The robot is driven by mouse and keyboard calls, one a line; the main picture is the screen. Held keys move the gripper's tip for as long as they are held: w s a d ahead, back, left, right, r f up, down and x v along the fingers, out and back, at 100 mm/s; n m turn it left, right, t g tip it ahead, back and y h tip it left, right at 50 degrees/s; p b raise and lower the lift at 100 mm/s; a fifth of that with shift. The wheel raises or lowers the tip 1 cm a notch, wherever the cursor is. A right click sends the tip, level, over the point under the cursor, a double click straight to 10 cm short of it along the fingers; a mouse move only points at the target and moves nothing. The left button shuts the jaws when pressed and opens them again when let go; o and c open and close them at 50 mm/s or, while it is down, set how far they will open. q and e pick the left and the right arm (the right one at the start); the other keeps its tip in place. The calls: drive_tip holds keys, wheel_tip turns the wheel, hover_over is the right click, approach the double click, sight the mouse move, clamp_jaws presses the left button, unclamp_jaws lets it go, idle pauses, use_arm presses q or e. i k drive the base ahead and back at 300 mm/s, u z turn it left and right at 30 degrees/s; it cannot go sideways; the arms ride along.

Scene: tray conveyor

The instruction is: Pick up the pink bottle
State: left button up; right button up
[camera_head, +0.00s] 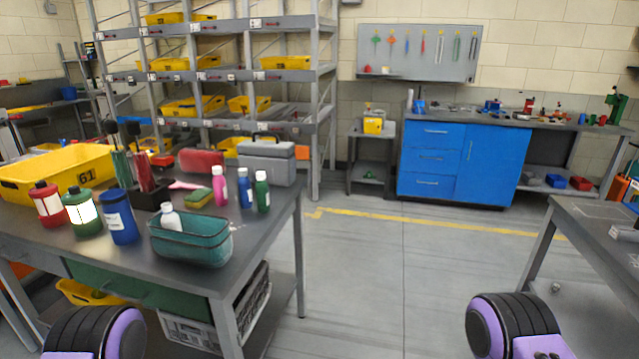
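The pink bottle (219,185) stands upright on the grey table (272,214) at the left, near its far right part. It has a white cap and is slim. A blue bottle (244,188) and a dark green bottle (262,191) stand just to its right. A teal basket (190,240) with a white-capped bottle (171,220) in it sits in front of it. Only black and purple parts of my two arms show at the bottom left and bottom right. Neither gripper shows, and nothing of mine touches the pink bottle.
A grey toolbox (266,164) and a red case (201,161) stand behind the bottles. A yellow-green sponge (198,198) lies left of the pink bottle. Larger bottles and a yellow bin (62,173) fill the table's left. Open floor (400,270) lies to the right.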

sight(218, 181)
drive_tip(key=z, duration=1.3)
drive_tip(key=i, duration=1.95)
drive_tip(key=u, duration=1.5)
